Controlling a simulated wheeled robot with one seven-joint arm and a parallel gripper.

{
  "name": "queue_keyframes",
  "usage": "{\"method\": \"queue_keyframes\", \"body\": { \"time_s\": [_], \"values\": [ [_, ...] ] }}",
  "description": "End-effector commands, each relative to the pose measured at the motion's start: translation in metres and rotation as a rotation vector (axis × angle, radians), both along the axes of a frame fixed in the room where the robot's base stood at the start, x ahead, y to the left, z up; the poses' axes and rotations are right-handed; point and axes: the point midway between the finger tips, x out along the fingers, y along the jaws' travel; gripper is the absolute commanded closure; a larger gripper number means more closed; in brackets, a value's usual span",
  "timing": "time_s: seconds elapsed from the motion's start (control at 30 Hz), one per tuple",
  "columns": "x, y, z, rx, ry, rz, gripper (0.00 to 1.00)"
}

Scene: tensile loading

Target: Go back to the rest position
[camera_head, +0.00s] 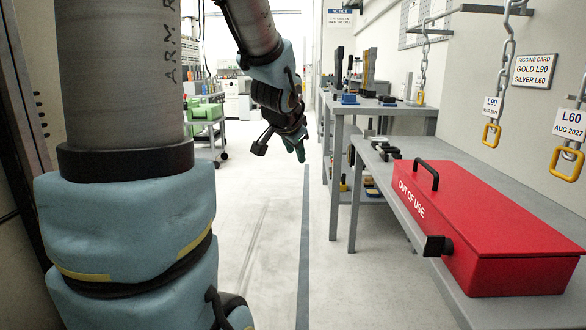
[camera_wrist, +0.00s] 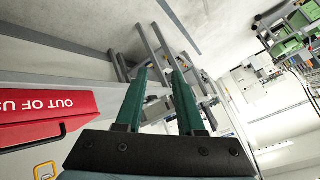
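My gripper (camera_head: 298,150) hangs in free air over the aisle, left of the tables in the head view. In the wrist view my gripper (camera_wrist: 160,78) shows two green fingers standing apart with nothing between them. The lower part of my arm fills the left of the head view. No object is held.
A red box (camera_head: 470,215) marked OUT OF USE lies on the near grey table (camera_head: 425,230) at right. Chains with yellow links (camera_head: 491,135) hang above it. A farther workbench (camera_head: 385,108) carries dark and blue items. A cart with green bins (camera_head: 205,112) stands behind. The aisle floor is clear.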

Motion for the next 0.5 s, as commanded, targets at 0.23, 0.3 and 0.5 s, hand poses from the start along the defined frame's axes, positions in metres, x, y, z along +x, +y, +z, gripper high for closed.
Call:
{"method": "queue_keyframes", "body": {
  "time_s": [0.23, 0.3, 0.5],
  "values": [
    [-0.095, 0.055, -0.100, -0.126, 0.410, 0.396, 0.62],
    [-0.121, 0.063, -0.117, -0.152, 0.500, 0.487, 0.62],
    [-0.184, 0.072, -0.135, -0.213, 0.707, 0.699, 0.62]
  ]
}}
